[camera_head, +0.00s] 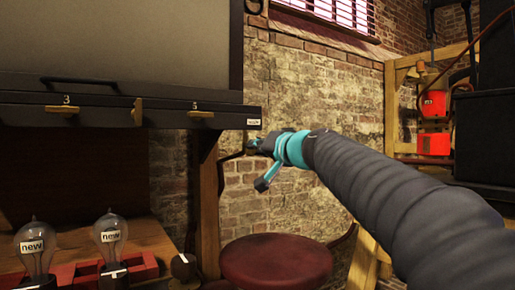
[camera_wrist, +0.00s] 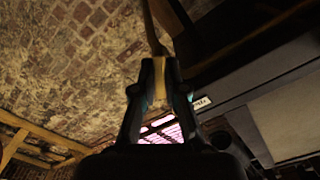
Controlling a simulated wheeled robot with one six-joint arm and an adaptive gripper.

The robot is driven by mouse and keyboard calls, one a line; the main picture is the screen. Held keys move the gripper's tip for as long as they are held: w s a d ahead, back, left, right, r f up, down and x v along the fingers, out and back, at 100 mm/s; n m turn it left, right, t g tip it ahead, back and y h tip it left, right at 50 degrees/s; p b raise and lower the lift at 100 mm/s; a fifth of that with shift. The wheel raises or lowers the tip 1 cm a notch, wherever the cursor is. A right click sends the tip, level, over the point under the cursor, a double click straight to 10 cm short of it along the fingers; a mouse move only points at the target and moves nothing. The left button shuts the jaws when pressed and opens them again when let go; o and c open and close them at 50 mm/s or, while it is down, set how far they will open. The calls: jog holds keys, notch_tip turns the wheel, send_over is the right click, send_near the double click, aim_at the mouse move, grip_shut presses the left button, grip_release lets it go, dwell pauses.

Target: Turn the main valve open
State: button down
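My gripper (camera_head: 258,146) is at the right end of the cabinet, just below a small white label plate (camera_head: 253,122). The plate's writing is too small to read; it also shows in the wrist view (camera_wrist: 202,102). In the wrist view my gripper (camera_wrist: 163,62) has its two dark fingers apart. A tan, brass-like bar (camera_wrist: 152,28) runs down to the gap between the fingertips. I cannot tell whether this bar is the main valve's handle, or whether the fingers press on it. In the head view my gripper hides whatever is at its tips.
The cabinet edge (camera_head: 100,118) carries brass handles marked 3 (camera_head: 62,110) and 5 (camera_head: 201,114). A wooden post (camera_head: 208,205) and red stool (camera_head: 276,260) stand below. Bulbs labelled "new" (camera_head: 35,248) are at lower left.

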jog(key=shift+f+n+b, duration=0.1)
jog(key=shift+n+b, duration=0.2)
jog(key=shift+b, duration=0.2)
jog(key=shift+n+b, duration=1.35)
jog(key=shift+n, duration=2.05)
jog(key=c, duration=1.2)
grip_release()
